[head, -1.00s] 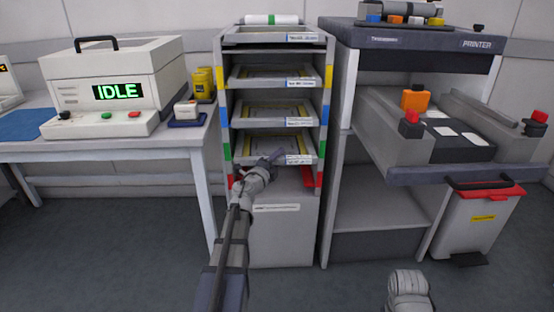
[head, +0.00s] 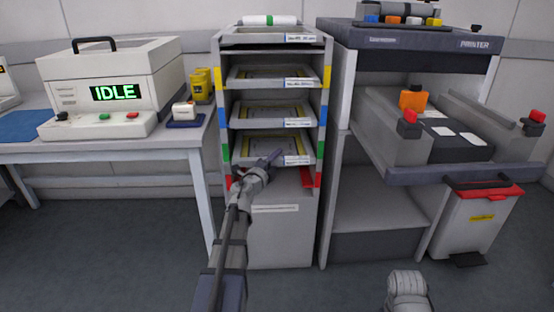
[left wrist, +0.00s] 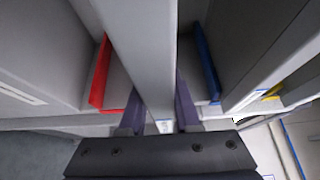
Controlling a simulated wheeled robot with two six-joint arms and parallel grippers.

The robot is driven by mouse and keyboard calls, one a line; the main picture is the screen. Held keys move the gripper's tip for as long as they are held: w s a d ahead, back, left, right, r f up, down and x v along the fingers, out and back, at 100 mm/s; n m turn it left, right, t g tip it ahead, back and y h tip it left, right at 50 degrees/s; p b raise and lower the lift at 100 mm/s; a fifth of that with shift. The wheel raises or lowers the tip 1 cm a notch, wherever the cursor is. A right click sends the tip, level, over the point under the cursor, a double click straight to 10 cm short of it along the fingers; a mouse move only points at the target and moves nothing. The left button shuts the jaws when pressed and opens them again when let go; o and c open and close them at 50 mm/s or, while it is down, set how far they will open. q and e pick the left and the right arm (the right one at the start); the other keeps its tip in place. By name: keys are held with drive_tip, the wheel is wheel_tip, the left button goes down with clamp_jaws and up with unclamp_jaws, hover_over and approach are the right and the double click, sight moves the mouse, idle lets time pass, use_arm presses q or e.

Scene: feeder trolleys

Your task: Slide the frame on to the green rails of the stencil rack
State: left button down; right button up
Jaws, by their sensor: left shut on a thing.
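The stencil rack (head: 286,227) stands in the middle of the head view, with paired colour-marked rails. The frame (head: 240,158) is a grey-rimmed flat tray with a yellow-bordered stencil. It lies level in the rack at the height of the green rails (head: 226,152), its front edge about in line with the frames above. My left gripper (head: 272,158) is shut on its front edge. The left wrist view shows the frame's grey edge (left wrist: 143,50) between the two fingers, with a red rail and a blue rail to either side. The frame's seating on the green rails is hidden.
More frames lie on the blue rails (head: 324,115) and yellow rails (head: 327,77) above. The red rails (head: 307,177) below look empty. The printer (head: 425,45) stands close on the right, and a bench (head: 100,150) on the left. Open floor lies in front.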

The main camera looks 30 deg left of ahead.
use_arm(q)
drive_tip(key=shift+w+a, duration=0.35)
drive_tip(key=shift+w, duration=0.25)
drive_tip(key=shift+w+a, duration=0.35)
drive_tip(key=shift+w, duration=0.2)
idle(0.4)
unclamp_jaws()
idle(0.6)
drive_tip(key=shift+r, duration=0.2)
idle(0.4)
drive_tip(key=shift+r+p, duration=0.35)
drive_tip(key=shift+p, duration=0.15)
drive_tip(key=shift+s, duration=0.2)
drive_tip(key=s, duration=0.7)
drive_tip(key=shift+s+d, duration=0.2)
drive_tip(key=shift+s, duration=0.2)
